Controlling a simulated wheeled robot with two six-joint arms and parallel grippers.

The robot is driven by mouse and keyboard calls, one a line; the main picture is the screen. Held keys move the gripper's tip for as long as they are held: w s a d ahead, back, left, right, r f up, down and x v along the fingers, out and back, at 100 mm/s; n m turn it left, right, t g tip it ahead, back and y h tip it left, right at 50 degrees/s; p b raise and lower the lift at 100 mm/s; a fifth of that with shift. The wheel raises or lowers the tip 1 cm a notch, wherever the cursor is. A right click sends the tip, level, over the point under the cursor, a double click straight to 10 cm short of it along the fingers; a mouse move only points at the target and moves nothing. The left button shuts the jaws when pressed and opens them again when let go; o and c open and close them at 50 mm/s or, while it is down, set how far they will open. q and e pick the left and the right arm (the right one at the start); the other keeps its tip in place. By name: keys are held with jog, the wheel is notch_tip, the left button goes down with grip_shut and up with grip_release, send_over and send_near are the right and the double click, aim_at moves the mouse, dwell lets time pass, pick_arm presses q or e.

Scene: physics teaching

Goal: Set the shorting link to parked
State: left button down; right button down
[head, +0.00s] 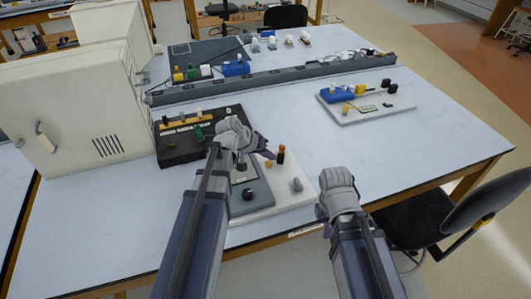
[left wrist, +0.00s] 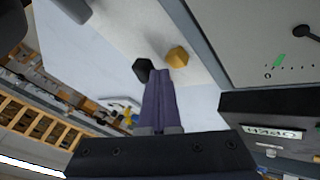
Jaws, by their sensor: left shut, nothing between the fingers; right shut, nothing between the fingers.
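My left gripper (head: 266,154) reaches over a white board (head: 298,203) with a grey panel (head: 257,197). Its fingers are shut and empty. In the left wrist view the shut fingers (left wrist: 160,76) point between a black knob (left wrist: 142,69) and a yellow knob (left wrist: 177,57); contact cannot be told. A black box (head: 172,155) with a yellow strip and a green part stands left of this gripper. Its edge in the left wrist view carries an "OPEN" label (left wrist: 272,131). I cannot pick out the shorting link for certain.
A large cream cabinet (head: 68,110) stands at the left. A long grey rail (head: 275,80) crosses the table behind the boards. Another white board (head: 368,104) with a blue part lies at the right. Bare table lies between the boards. A black chair (head: 440,215) stands at the right front.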

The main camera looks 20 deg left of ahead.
pick_arm(q)
jog(key=d+n, duration=0.1)
jog(key=d+n+t+y, duration=0.1)
jog(key=shift+s+n, duration=0.3)
jog(key=shift+s, duration=0.05)
jog(key=shift+w+d, duration=0.1)
jog(key=shift+d, duration=0.05)
jog(key=shift+w, duration=0.1)
jog(key=shift+w+a, duration=0.55)
jog(key=shift+w, duration=0.05)
